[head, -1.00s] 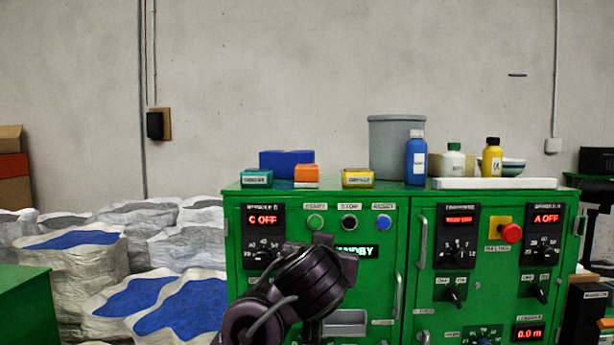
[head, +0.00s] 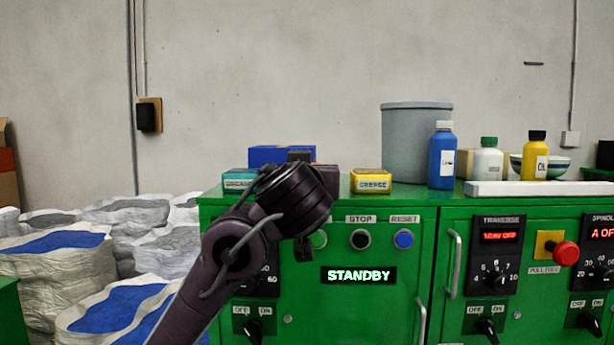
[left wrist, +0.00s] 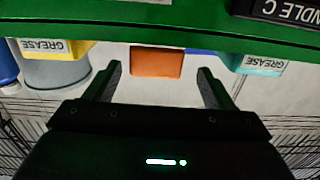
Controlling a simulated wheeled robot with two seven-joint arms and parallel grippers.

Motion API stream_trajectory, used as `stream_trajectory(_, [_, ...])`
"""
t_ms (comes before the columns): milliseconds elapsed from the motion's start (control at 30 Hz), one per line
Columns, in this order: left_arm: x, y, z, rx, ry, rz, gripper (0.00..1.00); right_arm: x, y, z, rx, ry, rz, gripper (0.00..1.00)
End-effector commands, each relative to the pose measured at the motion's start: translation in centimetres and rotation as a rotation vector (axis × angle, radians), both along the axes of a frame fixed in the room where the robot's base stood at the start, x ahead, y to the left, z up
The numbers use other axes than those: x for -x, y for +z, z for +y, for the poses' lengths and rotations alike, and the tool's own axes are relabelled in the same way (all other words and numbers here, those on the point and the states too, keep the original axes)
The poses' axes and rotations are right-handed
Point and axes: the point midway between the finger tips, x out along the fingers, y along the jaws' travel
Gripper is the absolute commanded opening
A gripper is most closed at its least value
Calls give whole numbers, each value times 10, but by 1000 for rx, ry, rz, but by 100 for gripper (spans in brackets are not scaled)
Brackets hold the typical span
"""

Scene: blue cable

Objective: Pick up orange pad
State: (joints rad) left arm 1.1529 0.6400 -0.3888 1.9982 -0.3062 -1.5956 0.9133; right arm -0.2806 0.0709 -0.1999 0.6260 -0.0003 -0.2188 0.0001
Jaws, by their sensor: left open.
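The orange pad (left wrist: 157,62) shows in the left wrist view, which is upside down, beyond my left gripper (left wrist: 159,72) and between its two fingers. The gripper is open and empty, with a gap to the pad. In the head view my left arm and wrist cover nearly all of the pad, and the fingertips are hidden there too. The pad stands on top of the green control cabinet (head: 300,218). My right gripper is in neither view.
A teal grease box (head: 238,179) and a yellow grease box (head: 372,181) flank the pad's place. A blue box (head: 270,155) is behind. A grey bin (head: 415,140) and several bottles stand to the right, with a white slab (head: 520,188) in front.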

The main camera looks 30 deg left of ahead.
Motion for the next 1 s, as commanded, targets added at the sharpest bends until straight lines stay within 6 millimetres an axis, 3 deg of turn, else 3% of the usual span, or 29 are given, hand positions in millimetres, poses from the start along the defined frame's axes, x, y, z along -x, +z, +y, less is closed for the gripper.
stream_trajectory(300, [-36, 6, 16, -2, 5, 4, 76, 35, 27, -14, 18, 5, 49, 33])
stream_trajectory(500, [-61, 3, 25, 0, 3, 1, 76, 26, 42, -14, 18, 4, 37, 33])
stream_trajectory(800, [-66, -1, 26, 1, -1, 0, 76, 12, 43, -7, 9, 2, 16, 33])
stream_trajectory(1000, [-66, -1, 26, 0, -1, 1, 52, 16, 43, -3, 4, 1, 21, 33])
